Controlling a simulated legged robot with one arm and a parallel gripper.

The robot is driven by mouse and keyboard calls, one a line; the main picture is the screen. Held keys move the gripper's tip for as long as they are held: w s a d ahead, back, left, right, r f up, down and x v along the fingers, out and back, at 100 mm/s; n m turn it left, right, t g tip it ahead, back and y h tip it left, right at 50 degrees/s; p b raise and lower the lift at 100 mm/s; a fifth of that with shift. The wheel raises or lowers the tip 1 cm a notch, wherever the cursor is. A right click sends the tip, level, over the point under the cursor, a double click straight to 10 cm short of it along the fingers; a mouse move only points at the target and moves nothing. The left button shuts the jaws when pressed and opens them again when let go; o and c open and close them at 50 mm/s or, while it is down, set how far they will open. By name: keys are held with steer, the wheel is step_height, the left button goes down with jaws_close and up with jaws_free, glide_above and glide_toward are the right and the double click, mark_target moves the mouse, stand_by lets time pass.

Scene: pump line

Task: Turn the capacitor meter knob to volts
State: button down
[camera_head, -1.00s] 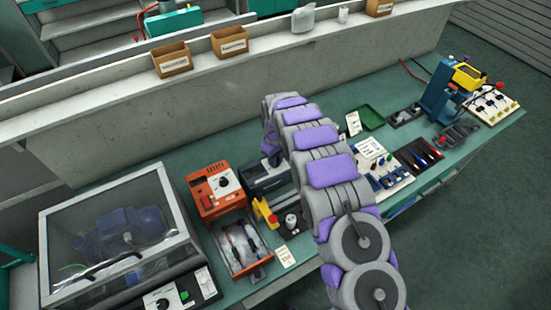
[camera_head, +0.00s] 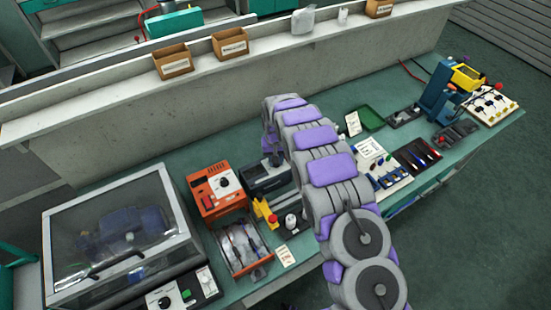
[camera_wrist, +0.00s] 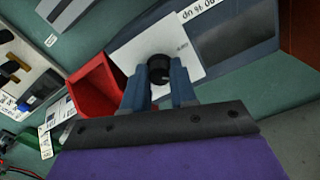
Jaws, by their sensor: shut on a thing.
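The meter (camera_wrist: 225,45) is a dark grey-blue box with a white face (camera_wrist: 190,42) in the wrist view. A round black knob (camera_wrist: 160,69) stands out from that face. My gripper (camera_wrist: 161,84) has its two blue-grey fingers on either side of the knob, shut on it. The fingers hide part of the knob, and I cannot read which marking it points at. In the head view the dark meter (camera_head: 264,178) stands right of an orange unit (camera_head: 215,190). My arm partly covers it there, and the fingertips are hard to make out.
A red open box (camera_wrist: 94,84) sits close left of my fingers in the wrist view. In the head view, a yellow item (camera_head: 264,211) and a clear-lidded case (camera_head: 120,240) stand on the green bench. A concrete ledge (camera_head: 110,130) runs behind it.

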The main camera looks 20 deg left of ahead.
steer(key=shift+m, duration=0.9)
steer(key=c, duration=0.9)
jaws_free()
steer(key=shift+a, duration=0.1)
step_height(320, 180, up, 17)
steer(key=p, duration=0.1)
steer(key=shift+r, duration=0.15)
